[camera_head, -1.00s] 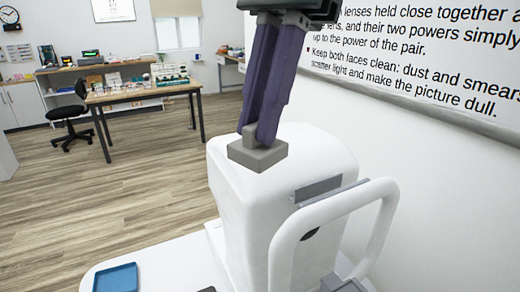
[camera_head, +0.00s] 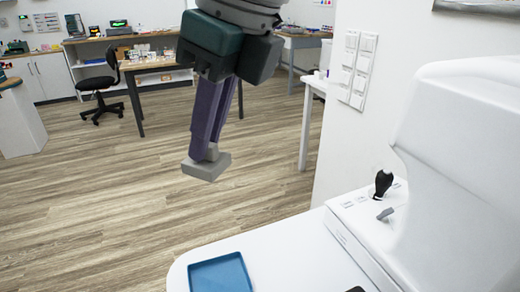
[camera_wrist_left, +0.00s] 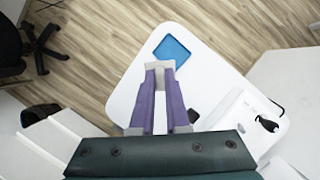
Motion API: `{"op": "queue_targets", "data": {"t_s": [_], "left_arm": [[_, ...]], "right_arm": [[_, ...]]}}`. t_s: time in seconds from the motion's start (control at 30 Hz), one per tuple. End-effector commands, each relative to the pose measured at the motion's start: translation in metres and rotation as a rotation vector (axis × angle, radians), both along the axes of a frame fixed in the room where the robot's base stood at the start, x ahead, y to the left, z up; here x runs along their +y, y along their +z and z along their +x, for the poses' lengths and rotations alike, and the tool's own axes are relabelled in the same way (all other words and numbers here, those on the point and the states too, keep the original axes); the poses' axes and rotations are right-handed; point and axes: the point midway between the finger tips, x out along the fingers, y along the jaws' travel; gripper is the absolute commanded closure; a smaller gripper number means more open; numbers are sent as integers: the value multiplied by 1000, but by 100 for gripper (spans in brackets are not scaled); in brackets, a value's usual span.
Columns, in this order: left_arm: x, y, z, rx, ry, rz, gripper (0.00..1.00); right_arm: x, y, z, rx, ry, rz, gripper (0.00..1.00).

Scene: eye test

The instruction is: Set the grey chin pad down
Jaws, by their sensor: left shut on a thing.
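The grey chin pad (camera_head: 206,168) is a small block with a raised stub, held in the air. It also shows in the left wrist view (camera_wrist_left: 159,65), between the fingertips. My left gripper (camera_head: 206,152), with purple fingers, is shut on the pad's stub and points down. A blue tray (camera_head: 220,273) lies on the white table (camera_head: 290,252), at the bottom of the head view. The tray looks empty and is close to the pad in the left wrist view (camera_wrist_left: 172,50). The pad is clear of the tray. My right gripper is not in view.
A white instrument (camera_head: 465,150) with a black joystick (camera_head: 382,184) stands on the right of the table. A dark flat thing is cut off at the bottom edge. Behind are a wooden desk (camera_head: 150,66), a black chair (camera_head: 100,85) and open floor.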

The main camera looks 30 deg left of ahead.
Motion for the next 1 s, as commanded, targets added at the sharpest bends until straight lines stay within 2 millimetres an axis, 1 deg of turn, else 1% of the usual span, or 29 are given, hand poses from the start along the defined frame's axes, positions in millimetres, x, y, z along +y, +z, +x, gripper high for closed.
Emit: {"op": "queue_targets", "data": {"t_s": [0.03, 0.1, 0.2, 0.3, 0.4, 0.5, 0.6, 0.67, 0.77, 0.87, 1.0], "left_arm": [[3, -37, 1, 3, -122, -2, 100], [7, -61, 6, 2, -304, -3, 100], [16, -90, 13, 1, -543, -3, 100], [25, -113, 19, 0, -752, -1, 100], [35, -129, 25, -1, -921, 0, 100], [43, -139, 29, -1, -1046, 2, 100], [49, -144, 31, 0, -1128, 1, 100], [51, -146, 32, 1, -1159, 0, 100], [52, -158, 32, 3, -1182, 0, 100], [52, -182, 31, 7, -1188, -2, 100], [52, -225, 31, 9, -1186, -2, 100]], "right_arm": [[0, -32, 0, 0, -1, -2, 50], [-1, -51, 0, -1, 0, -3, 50], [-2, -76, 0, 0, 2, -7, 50], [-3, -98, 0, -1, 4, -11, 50], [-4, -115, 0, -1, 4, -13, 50], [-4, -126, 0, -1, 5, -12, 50], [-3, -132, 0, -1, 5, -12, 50], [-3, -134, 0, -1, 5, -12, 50], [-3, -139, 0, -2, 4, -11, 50], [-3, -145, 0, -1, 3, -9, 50], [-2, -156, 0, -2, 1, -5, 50]]}}
